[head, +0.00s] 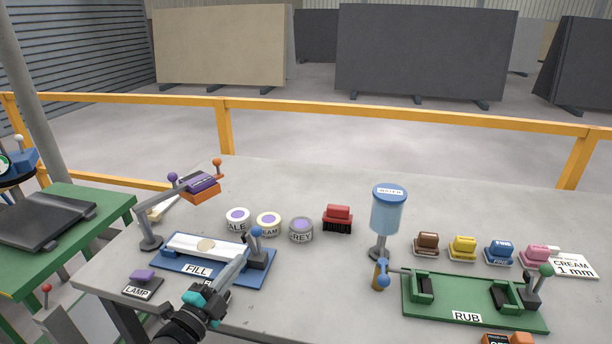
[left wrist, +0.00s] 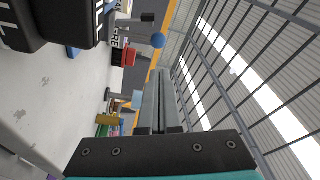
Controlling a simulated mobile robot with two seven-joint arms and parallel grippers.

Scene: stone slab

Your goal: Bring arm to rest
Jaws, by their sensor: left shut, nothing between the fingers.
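My left gripper (head: 242,257) reaches up from the bottom of the head view, with a teal band behind its long grey fingers. The fingers are shut with nothing between them. They pass in front of the blue FILL board (head: 172,268), and their tips show close to a blue-knobbed lever (head: 256,232). I cannot tell whether they touch it. In the left wrist view the shut fingers (left wrist: 161,75) point up the picture, with a blue ball (left wrist: 157,41) just left of their tips. My right gripper is not in view.
A white slab (head: 220,248) lies on the FILL board. Behind are several tins (head: 269,225), a red brush (head: 338,217) and a lamp (head: 201,186). A water dispenser (head: 387,215) and green RUB board (head: 455,300) stand right. Bare grey table (head: 330,285) lies between the boards.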

